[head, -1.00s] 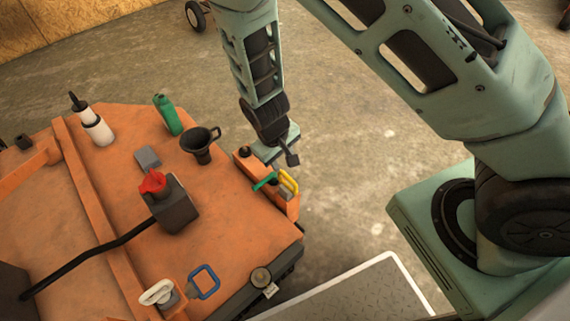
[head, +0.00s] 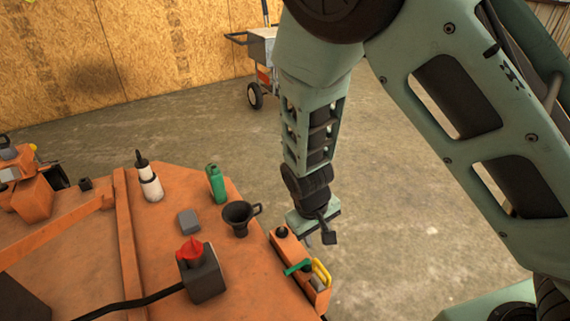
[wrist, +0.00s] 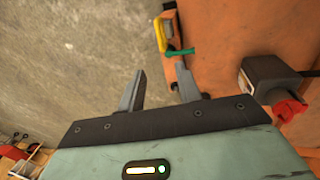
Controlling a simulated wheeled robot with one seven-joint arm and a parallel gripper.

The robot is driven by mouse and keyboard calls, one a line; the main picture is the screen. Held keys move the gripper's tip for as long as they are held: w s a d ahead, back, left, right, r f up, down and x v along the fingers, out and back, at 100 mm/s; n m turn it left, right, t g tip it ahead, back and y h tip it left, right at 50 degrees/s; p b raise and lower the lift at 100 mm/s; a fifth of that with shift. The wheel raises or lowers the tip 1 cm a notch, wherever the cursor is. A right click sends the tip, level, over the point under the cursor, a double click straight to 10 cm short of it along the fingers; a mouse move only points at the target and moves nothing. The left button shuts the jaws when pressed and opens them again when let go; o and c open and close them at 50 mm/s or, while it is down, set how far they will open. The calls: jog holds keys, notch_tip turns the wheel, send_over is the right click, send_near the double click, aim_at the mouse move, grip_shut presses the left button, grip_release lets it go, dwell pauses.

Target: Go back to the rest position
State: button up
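My gripper (wrist: 162,90) is open, its two grey fingers apart with nothing between them. In the head view my gripper (head: 318,236) points down, by the right edge of the orange bench top (head: 80,240). Just below it in that picture is an orange block (head: 288,247) with a green lever (head: 297,267) and a yellow handle (head: 321,272). The yellow handle (wrist: 174,30) and green lever (wrist: 180,52) also show beyond the fingertips in the wrist view. I cannot tell the exact gap from the fingers to the block.
A black funnel-like cup (head: 238,218), a green bottle (head: 216,184), a grey block (head: 188,221), a white bottle (head: 150,185) and a red-knobbed switch box (head: 203,272) stand on the bench. A wheeled cart (head: 262,55) stands by the wooden wall. Concrete floor (head: 420,220) right of the bench is open.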

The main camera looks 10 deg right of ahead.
jog(key=s+a+r+n+y, duration=0.3)
jog(key=s+r+n, duration=0.1)
jog(key=s+r, duration=1.6)
notch_tip(320, 180, up, 21)
jog(key=w+p, duration=0.1)
jog(key=p, duration=1.9)
jog(key=shift+w+g+p, duration=0.25)
jog(key=shift+g+p, duration=0.05)
jog(key=shift+p, duration=0.05)
